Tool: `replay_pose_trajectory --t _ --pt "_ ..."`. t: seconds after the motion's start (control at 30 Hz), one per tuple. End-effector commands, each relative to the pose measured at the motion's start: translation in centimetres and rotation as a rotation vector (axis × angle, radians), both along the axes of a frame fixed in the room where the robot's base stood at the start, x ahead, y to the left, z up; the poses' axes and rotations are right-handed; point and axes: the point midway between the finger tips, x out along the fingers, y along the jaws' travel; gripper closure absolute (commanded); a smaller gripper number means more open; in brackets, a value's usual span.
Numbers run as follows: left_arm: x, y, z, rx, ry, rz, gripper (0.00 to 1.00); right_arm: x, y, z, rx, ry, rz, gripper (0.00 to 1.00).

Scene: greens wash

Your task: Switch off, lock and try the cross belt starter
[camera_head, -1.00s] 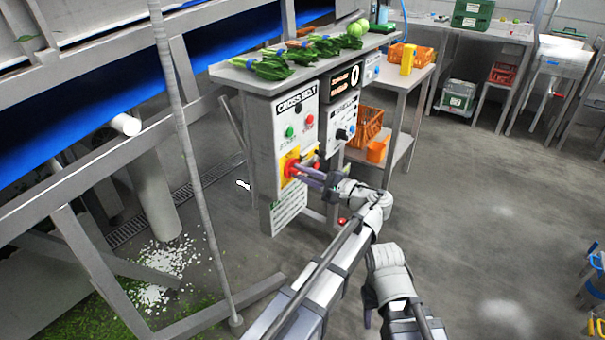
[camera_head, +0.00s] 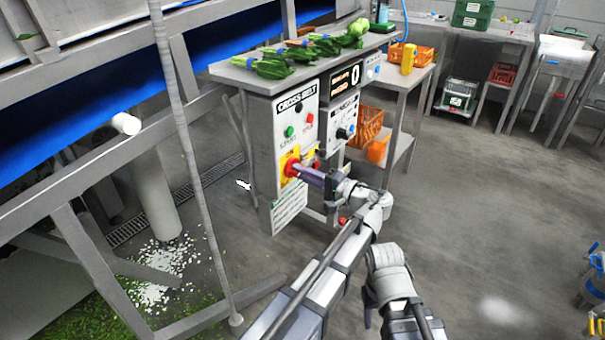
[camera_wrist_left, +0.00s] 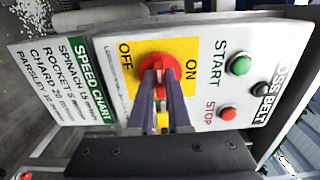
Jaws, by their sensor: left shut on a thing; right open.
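The cross belt starter (camera_head: 296,125) is a pale box with a green START button (camera_head: 290,132), a red STOP button (camera_head: 309,118) and a red rotary switch (camera_head: 290,167) on a yellow plate. The left wrist view shows the switch (camera_wrist_left: 157,66) between the words OFF and ON. My left gripper (camera_head: 302,171) is shut on the red switch handle; its fingers (camera_wrist_left: 160,88) hide part of it, and I cannot tell the switch position. My right gripper (camera_head: 367,317) is low near the front, mostly hidden behind its wrist; the part showing holds nothing.
A speed chart (camera_head: 290,212) hangs below the starter. A second control box (camera_head: 341,125) stands to its right. Bunches of greens (camera_head: 273,68) lie on the shelf above. A leaning grey post (camera_head: 190,150) stands left of my left arm.

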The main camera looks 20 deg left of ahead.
Motion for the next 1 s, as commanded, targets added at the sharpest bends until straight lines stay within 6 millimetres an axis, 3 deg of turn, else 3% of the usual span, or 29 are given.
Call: replay_pose_trajectory --t 0.27,0.3,0.53,1.0 --pt "-0.1 -0.01 -0.11 -0.004 -0.001 0.001 1.0 0.0 0.0 -0.03 0.0 0.0 0.0 0.5" --pt "-0.09 -0.01 -0.1 -0.004 -0.001 0.001 0.8 0.0 0.0 -0.03 0.0 0.0 0.0 0.5" --pt "-0.04 -0.01 -0.06 -0.002 0.0 0.001 0.54 0.0 0.0 -0.02 0.0 0.0 0.0 0.5" --pt "-0.03 0.12 -0.03 -0.001 0.0 0.001 0.54 0.0 0.0 -0.01 0.0 0.0 0.0 0.5"
